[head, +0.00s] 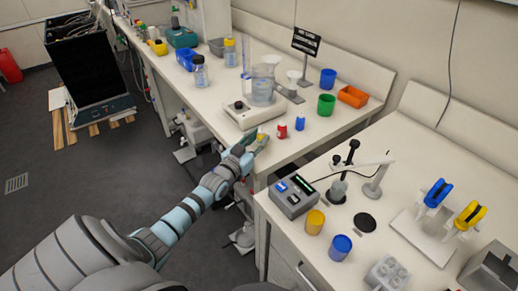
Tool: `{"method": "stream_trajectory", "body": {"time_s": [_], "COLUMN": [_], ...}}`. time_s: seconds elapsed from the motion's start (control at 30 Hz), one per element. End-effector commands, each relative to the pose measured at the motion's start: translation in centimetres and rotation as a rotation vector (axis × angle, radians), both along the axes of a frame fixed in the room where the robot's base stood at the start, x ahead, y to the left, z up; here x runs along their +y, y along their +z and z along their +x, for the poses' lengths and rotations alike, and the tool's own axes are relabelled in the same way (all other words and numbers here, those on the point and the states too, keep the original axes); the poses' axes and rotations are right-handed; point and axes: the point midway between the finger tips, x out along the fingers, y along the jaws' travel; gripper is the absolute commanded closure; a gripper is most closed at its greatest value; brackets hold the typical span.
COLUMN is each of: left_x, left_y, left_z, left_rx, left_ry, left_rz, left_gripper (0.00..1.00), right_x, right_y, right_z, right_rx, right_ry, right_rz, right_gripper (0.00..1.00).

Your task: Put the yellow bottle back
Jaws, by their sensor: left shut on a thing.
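My left gripper (257,142) is at the front edge of the white bench, its arm reaching up from the lower left. It is shut on the small yellow bottle (261,137), of which only a bit of yellow shows; the fingers hide the rest. I cannot tell whether the bottle touches the bench top. A small red bottle (282,131) and a small blue bottle (300,121) stand upright to the right of the gripper, in a slanting line with it. My right gripper is not in view.
A stirrer plate (240,114) with a large glass beaker (262,85) stands just behind the gripper. Green (326,105) and blue (328,79) cups and an orange bin (353,96) stand further right. A grey meter (293,197) is on the nearer bench.

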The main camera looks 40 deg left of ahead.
Motion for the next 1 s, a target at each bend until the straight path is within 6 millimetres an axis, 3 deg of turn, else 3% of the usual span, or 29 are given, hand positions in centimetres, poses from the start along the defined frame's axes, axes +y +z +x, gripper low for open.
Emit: {"method": "stream_trajectory", "body": {"time_s": [0.3, 0.33, 0.43, 0.77, 0.87, 1.0], "left_x": [0.0, 0.0, 0.0, 0.0, -0.1, -0.4], "left_y": [-0.2, -0.2, -0.1, 0.2, 0.5, 1.0], "left_z": [0.0, 0.0, 0.0, 0.0, -0.7, -3.7], "left_rx": [-0.002, -0.001, -0.001, -0.002, 0.001, 0.004], "left_ry": [0.0, 0.0, 0.0, 0.0, -0.001, -0.001], "left_rz": [0.0, 0.0, 0.0, 0.001, 0.002, 0.002], "left_gripper": [0.95, 0.7, 0.54, 0.53, 0.53, 0.53], "right_x": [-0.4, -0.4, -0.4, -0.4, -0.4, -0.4], "right_y": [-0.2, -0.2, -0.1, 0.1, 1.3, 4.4], "right_z": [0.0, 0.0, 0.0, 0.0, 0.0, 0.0], "right_rx": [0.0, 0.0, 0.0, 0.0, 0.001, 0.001], "right_ry": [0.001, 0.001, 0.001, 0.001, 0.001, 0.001], "right_rz": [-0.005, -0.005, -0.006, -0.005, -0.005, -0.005], "right_gripper": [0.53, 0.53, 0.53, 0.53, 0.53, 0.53]}}
